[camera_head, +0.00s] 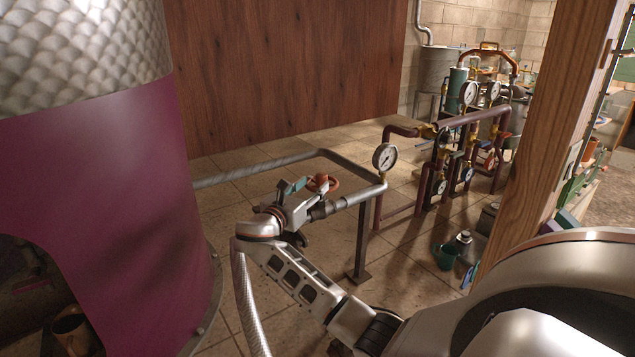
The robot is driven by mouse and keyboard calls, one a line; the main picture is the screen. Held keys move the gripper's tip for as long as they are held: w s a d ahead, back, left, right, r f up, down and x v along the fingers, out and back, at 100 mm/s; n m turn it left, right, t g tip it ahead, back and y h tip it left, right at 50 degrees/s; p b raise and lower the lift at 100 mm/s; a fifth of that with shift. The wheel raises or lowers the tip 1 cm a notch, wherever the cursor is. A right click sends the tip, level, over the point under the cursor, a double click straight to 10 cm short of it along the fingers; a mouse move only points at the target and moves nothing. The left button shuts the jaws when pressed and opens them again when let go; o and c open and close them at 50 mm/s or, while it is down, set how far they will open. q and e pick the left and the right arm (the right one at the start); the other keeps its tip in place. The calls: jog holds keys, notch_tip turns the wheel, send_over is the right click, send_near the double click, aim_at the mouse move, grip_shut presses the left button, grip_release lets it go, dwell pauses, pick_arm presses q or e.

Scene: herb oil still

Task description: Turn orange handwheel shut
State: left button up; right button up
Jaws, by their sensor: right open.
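The orange handwheel (331,184) sits on a grey pipe (358,197) near the middle of the head view. My right gripper (303,188) is just left of the handwheel, reaching up toward it from my arm at the bottom. It is open, with a teal finger part showing beside the wheel's left edge. The gripper hides part of the wheel and valve, and I cannot tell whether a finger touches the rim. My left gripper is not in view.
A round pressure gauge (385,157) stands on the pipe right of the wheel. A large magenta vessel (150,190) fills the left. A wooden post (545,130) rises on the right. Dark red pipework with gauges (470,118) stands behind.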

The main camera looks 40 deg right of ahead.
jog(key=v, duration=0.7)
jog(key=shift+a, duration=0.15)
jog(key=shift+f, duration=0.1)
